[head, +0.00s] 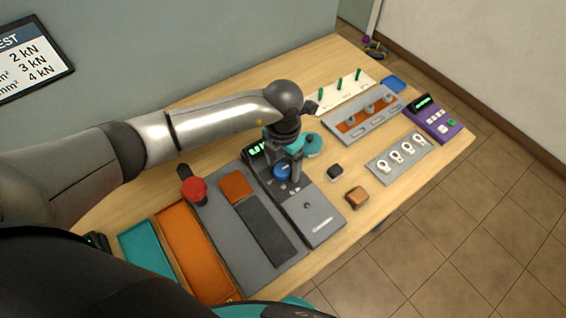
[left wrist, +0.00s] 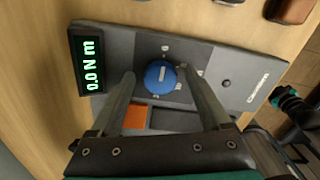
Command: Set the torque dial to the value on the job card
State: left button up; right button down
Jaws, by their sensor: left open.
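The blue torque dial (left wrist: 160,78) sits on a dark grey panel (left wrist: 216,62). Its white pointer faces the 0 mark at the top of the left wrist view. The green-lit display (left wrist: 91,65) reads 0.0 N m. My left gripper (left wrist: 160,80) is open, with one finger on each side of the dial; I cannot tell if either touches it. In the head view the dial (head: 282,172) shows just below my left gripper (head: 289,167). I cannot make out a job card. A dark and teal part, perhaps my right arm, shows at the right of the left wrist view.
A red knob (head: 194,188), an orange tray (head: 194,250) and a teal tray (head: 148,250) are left of the panel. A black block (head: 335,172) and a brown block (head: 357,197) lie to its right. A wall chart (head: 30,60) lists kN values.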

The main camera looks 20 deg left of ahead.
pick_arm(q)
grip_shut()
dwell(0.6)
jog(key=m+b, duration=0.4)
jog(key=m, duration=0.2)
jog(key=shift+d, duration=0.1)
jog(key=m+b, duration=0.3)
jog(key=m, duration=0.2)
jog(key=shift+s+m+b, duration=0.1)
jog(key=shift+m+b, duration=0.2)
jog(key=shift+m, duration=0.1)
jog(key=shift+r, duration=0.1)
dwell(0.4)
grip_release()
